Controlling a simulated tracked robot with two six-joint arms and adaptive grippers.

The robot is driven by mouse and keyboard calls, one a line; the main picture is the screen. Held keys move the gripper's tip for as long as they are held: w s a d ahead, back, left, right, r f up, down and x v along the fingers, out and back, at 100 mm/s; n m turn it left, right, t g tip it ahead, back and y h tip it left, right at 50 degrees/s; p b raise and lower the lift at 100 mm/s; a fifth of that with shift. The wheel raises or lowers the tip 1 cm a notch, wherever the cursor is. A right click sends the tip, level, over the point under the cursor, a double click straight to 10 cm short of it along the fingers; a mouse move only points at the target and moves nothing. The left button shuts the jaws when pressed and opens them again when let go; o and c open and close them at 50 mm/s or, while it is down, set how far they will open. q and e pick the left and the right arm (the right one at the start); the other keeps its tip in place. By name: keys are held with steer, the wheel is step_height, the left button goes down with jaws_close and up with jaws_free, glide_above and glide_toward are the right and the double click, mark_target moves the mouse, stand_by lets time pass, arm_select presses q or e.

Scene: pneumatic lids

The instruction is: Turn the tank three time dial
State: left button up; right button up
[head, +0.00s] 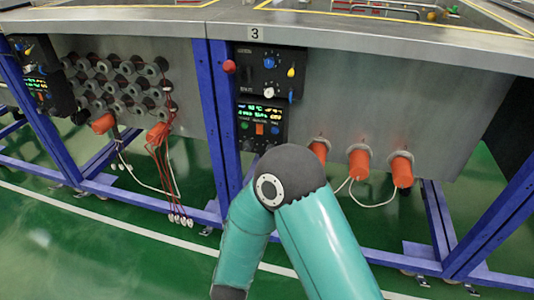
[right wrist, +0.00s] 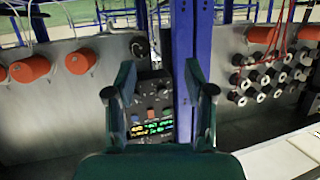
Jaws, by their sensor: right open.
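Tank three's control box (head: 270,72), under the "3" label (head: 254,33), carries a blue knob (head: 269,62), a yellow knob (head: 291,72) and a pale knob (head: 270,92). I cannot read which one is the time dial. Below it is a lit display panel (head: 262,112) with coloured buttons. In the right wrist view, the picture is upside down and the display (right wrist: 152,128) shows between the fingers. My right gripper (right wrist: 160,93) is open and empty, facing the panel, with no visible contact. In the head view my right arm hides its gripper. My left gripper is out of view.
A red button (head: 229,66) sits left of the box, by a blue frame post (head: 215,110). Orange cylinders (head: 360,164) with white cables stand to the right. Another panel (head: 42,75) and a wired array of cylinders (head: 118,85) are at left. Green floor (head: 60,225) is open in front.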

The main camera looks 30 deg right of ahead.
step_height(320, 180, up, 10)
steer(key=s+d+m+h, duration=0.2)
steer(key=s+h, duration=0.1)
steer(key=h, duration=0.3)
steer(key=b+x, duration=0.3)
steer(key=x, duration=1.3)
steer(key=shift+w+f, duration=0.35)
steer(key=shift+w, duration=0.1)
steer(key=shift+c, duration=0.2)
